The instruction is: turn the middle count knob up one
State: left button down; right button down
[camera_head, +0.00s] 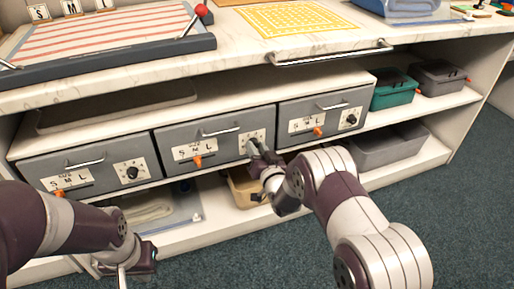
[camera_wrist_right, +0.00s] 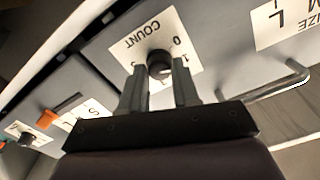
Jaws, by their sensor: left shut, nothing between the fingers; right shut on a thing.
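The middle drawer (camera_head: 222,130) is grey, with a bar handle, an S M L size plate with an orange pointer (camera_head: 198,161) and a white count plate (camera_head: 248,136). My right gripper (camera_head: 262,152) is at this count plate and hides its knob in the head view. In the right wrist view the black middle count knob (camera_wrist_right: 159,62) sits between the fingertips of the right gripper (camera_wrist_right: 159,82), which is shut on it. The COUNT plate (camera_wrist_right: 130,48) appears upside down there, with 0 and 1 readable; other digits are partly hidden. My left gripper (camera_head: 138,268) is shut and empty, low at left.
Similar drawers with count knobs flank it, left (camera_head: 132,172) and right (camera_head: 351,119). The drawer's bar handle (camera_wrist_right: 285,82) is close to the right gripper. A counter (camera_head: 235,50) overhangs above, with a rail (camera_head: 330,53) along its front. Bins (camera_head: 395,88) stand at right.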

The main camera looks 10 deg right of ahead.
dwell(0.3)
jog(key=c, duration=0.8)
grip_release()
jog(key=shift+c, duration=0.2)
jog(key=s+d+p, duration=0.2)
jog(key=s+p, duration=0.3)
jog(key=s, duration=0.7)
jog(key=shift+s+d, duration=0.2)
jog(key=shift+d, duration=0.05)
